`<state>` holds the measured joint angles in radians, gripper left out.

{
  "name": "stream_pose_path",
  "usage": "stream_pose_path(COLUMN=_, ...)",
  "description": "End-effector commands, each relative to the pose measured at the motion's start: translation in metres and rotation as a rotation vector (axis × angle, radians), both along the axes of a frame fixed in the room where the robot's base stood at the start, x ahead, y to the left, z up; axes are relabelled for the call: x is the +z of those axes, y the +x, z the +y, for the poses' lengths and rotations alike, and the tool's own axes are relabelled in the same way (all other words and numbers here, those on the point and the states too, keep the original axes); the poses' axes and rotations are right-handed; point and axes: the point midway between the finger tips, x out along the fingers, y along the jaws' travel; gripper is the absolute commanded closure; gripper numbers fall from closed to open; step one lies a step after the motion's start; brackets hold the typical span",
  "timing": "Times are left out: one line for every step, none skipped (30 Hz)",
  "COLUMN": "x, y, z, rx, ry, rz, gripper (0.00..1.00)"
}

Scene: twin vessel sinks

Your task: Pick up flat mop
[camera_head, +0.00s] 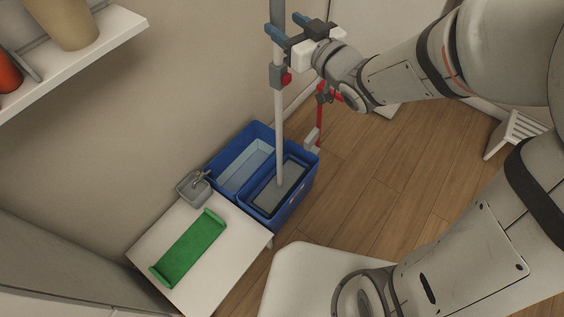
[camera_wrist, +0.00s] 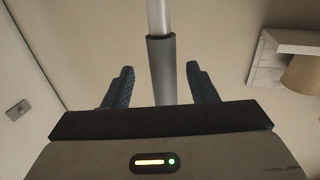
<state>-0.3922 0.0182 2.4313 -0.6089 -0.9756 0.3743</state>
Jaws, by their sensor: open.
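The flat mop (camera_head: 280,130) stands nearly upright with its pale pole rising from a blue bucket (camera_head: 296,207). Its flat dark-edged head is down inside the bucket. A grey block with a red part sits on the pole. My gripper (camera_head: 287,25) is open at the upper pole, beside the dark grey grip sleeve. In the wrist view the grey sleeve (camera_wrist: 162,70) stands between the two blue fingers, with a gap on each side. The lower end of the sleeve is hidden behind my gripper's body.
The blue bucket has a second compartment at left. A low white table (camera_head: 230,250) with a green tray (camera_head: 188,248) stands beside it. A wall shelf (camera_head: 90,50) with containers is at upper left. Red-handled tools (camera_head: 321,100) stand behind the pole.

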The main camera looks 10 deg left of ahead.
Motion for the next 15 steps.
stream_pose_path(x=0.0, y=0.003, z=0.005, rx=0.002, ry=-0.001, rz=-0.001, gripper=0.48)
stream_pose_path(x=0.0, y=0.005, z=0.008, rx=0.001, ry=-0.001, rz=0.0, gripper=0.48)
stream_pose_path(x=0.002, y=0.007, z=0.013, rx=0.002, ry=-0.001, rz=-0.001, gripper=0.48)
stream_pose_path(x=0.003, y=0.009, z=0.017, rx=0.002, ry=0.0, rz=-0.001, gripper=0.48)
stream_pose_path(x=0.004, y=0.012, z=0.021, rx=0.001, ry=-0.001, rz=-0.001, gripper=0.48)
stream_pose_path(x=0.006, y=0.015, z=0.027, rx=0.001, ry=-0.001, rz=-0.002, gripper=0.48)
stream_pose_path(x=0.007, y=0.017, z=0.031, rx=0.002, ry=-0.001, rz=-0.001, gripper=0.48)
stream_pose_path(x=0.006, y=0.02, z=0.034, rx=-0.001, ry=-0.002, rz=0.0, gripper=0.48)
stream_pose_path(x=0.006, y=0.024, z=0.037, rx=-0.002, ry=-0.002, rz=0.0, gripper=0.48)
stream_pose_path(x=0.006, y=0.026, z=0.039, rx=-0.003, ry=-0.002, rz=0.0, gripper=0.48)
stream_pose_path(x=0.006, y=0.028, z=0.041, rx=-0.003, ry=-0.001, rz=0.0, gripper=0.48)
stream_pose_path(x=0.007, y=0.029, z=0.043, rx=-0.003, ry=-0.001, rz=0.0, gripper=0.48)
stream_pose_path(x=0.007, y=0.03, z=0.044, rx=-0.003, ry=-0.001, rz=0.0, gripper=0.48)
stream_pose_path(x=0.007, y=0.03, z=0.044, rx=-0.004, ry=-0.001, rz=0.0, gripper=0.48)
stream_pose_path(x=0.007, y=0.031, z=0.044, rx=-0.004, ry=-0.001, rz=0.0, gripper=0.48)
